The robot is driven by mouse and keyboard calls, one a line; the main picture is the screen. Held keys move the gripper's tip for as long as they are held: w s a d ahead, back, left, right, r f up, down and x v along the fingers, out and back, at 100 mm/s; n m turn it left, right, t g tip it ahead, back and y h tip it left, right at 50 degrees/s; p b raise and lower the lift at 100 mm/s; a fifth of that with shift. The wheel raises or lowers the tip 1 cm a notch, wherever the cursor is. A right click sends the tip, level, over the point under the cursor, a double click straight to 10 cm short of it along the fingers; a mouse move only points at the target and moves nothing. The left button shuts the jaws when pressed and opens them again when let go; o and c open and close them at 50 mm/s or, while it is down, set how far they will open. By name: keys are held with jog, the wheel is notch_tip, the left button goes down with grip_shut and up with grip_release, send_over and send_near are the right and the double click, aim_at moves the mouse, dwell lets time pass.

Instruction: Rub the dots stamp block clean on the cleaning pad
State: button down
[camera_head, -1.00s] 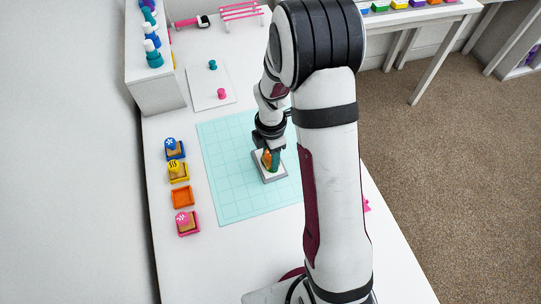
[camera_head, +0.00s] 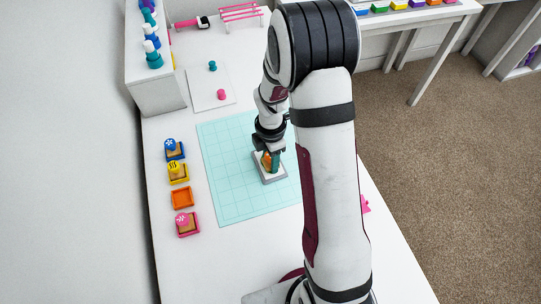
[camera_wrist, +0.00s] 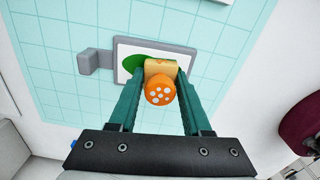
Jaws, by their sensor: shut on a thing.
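The dots stamp block (camera_wrist: 159,90) has an orange knob with white dots on a wooden body. My gripper (camera_wrist: 160,88) is shut on it, with a green finger on each side. In the head view my gripper (camera_head: 269,150) holds the orange block (camera_head: 267,160) down over the cleaning pad (camera_head: 264,178). The pad shows in the wrist view (camera_wrist: 185,62) as a white surface in a grey frame with a grey tab at the left. A green patch lies on the white surface beside the block. The block's underside is hidden, so contact with the pad cannot be seen.
The pad lies on a teal gridded mat (camera_head: 228,200). Left of the mat stand a blue tray (camera_head: 176,155), a yellow tray (camera_head: 181,178), an empty orange tray (camera_head: 182,198) and a pink tray (camera_head: 190,230). A white sheet (camera_head: 207,99) with two small knobs lies behind.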

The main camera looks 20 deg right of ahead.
jog(key=shift+w, duration=0.1)
jog(key=shift+w, duration=0.45)
jog(key=shift+s, duration=1.05)
jog(key=shift+w, duration=1.05)
jog(key=shift+s+f, duration=0.2)
jog(key=shift+s, duration=1)
jog(key=c, duration=1.1)
grip_release()
grip_shut()
jog(key=shift+w+r, duration=0.1)
jog(key=shift+r, duration=2.95)
